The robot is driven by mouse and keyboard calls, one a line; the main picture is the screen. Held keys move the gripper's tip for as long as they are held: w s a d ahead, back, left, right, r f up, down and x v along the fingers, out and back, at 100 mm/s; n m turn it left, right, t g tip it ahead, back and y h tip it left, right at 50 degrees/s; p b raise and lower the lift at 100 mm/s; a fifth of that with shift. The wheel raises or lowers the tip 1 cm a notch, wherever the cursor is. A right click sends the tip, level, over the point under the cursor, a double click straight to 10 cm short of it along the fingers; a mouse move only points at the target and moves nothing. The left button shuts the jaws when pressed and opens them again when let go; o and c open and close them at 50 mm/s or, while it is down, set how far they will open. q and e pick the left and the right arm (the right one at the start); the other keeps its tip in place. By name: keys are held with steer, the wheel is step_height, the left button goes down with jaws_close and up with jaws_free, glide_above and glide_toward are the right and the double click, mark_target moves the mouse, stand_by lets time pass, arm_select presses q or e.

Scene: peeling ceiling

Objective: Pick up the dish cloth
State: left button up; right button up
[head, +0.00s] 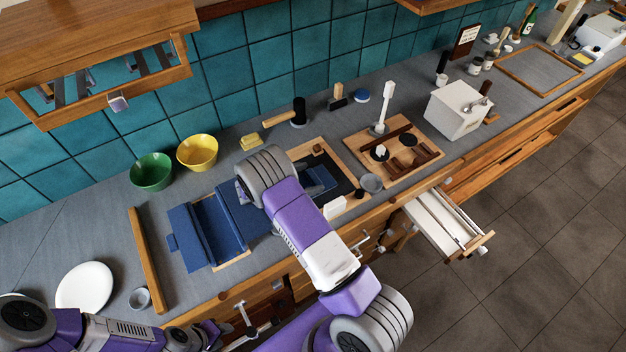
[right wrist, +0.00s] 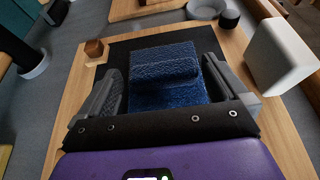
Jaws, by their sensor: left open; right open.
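The dish cloth (right wrist: 165,75) is dark blue and lies folded on a black mat in the right wrist view. In the head view it shows as a blue patch (head: 321,181) on the counter, beside my right arm. My right gripper (right wrist: 162,65) is open, with one finger on each side of the cloth. I cannot tell whether the fingers touch it. In the head view the right arm hides most of this gripper. My left gripper (head: 213,335) is open, low at the counter's front edge, far from the cloth.
A white block (right wrist: 282,57) stands right of the cloth, and a small wooden cube (right wrist: 94,48) stands to its left. A blue open case (head: 212,228) and green (head: 151,172) and yellow (head: 197,152) bowls are further left. An open drawer (head: 447,224) juts out at right.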

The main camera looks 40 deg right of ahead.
mark_target(310, 183)
steer(key=shift+s+d+f, duration=0.1)
steer(key=shift+s+d, duration=0.1)
steer(key=shift+d, duration=0.2)
steer(key=shift+c, duration=0.2)
steer(key=c, duration=0.8)
step_height(310, 183, up, 10)
